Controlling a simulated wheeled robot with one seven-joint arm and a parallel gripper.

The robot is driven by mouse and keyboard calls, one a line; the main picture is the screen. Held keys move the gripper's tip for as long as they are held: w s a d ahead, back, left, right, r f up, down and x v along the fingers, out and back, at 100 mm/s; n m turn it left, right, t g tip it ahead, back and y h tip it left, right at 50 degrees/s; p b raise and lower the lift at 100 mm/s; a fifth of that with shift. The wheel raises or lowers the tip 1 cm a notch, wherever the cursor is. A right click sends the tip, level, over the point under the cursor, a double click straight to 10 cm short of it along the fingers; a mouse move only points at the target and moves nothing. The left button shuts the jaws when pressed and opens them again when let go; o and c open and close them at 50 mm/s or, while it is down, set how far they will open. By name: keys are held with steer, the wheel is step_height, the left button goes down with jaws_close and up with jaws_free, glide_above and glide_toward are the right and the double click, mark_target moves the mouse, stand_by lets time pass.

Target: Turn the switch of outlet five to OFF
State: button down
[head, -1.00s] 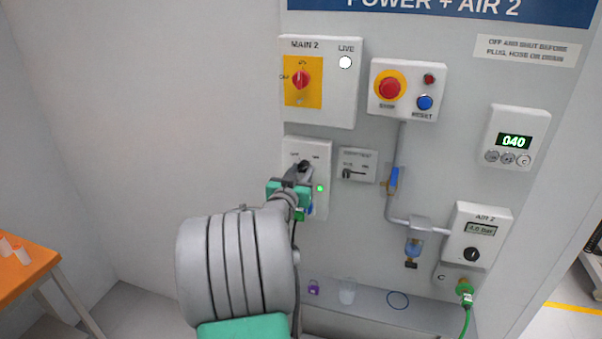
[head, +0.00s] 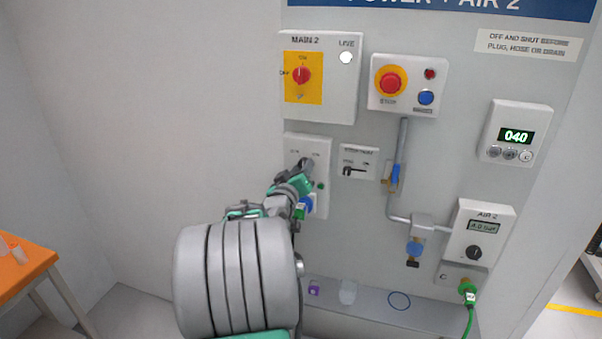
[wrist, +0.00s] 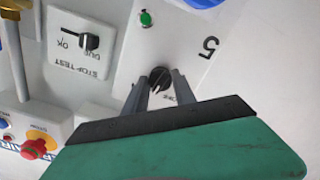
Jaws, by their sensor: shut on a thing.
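The white outlet five panel (head: 322,147) is on the wall left of centre. It also shows in the wrist view (wrist: 186,48), upside down with a "5" on it. Its black round switch (wrist: 159,76) sits between my fingertips. My gripper (wrist: 163,82) is shut on the switch, and its fingers hide part of the knob and its lettering. In the head view my gripper (head: 304,168) covers most of the switch, so I cannot read its exact setting. The panel's lamp (wrist: 145,18) looks dark green and unlit; it shows dim in the head view (head: 321,186).
The stop-test box (head: 358,162) is close on the right. The MAIN 2 box (head: 335,100) is above, with its red knob. A pipe with a blue valve handle (head: 395,177) runs down further right. A ledge (head: 433,315) below bears small items. The left wall is clear.

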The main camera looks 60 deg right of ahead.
steer(key=n, duration=0.3)
steer(key=n+p, duration=0.1)
steer(key=n, duration=0.6)
steer(key=shift+s+r+n+p, duration=0.1)
steer(key=shift+r+n+p, duration=0.25)
steer(key=shift+n, duration=0.05)
stand_by(0.3)
steer(key=c, duration=1.1)
jaws_free()
steer(key=shift+d+f, duration=0.1)
steer(key=shift+d, duration=0.05)
steer(key=shift+o, duration=0.4)
steer(key=shift+f, duration=0.1)
steer(key=shift+a, duration=0.2)
steer(key=s+a+b, duration=0.1)
steer(key=a, duration=0.6)
steer(key=shift+a+b, duration=0.25)
steer(key=shift+b, duration=0.1)
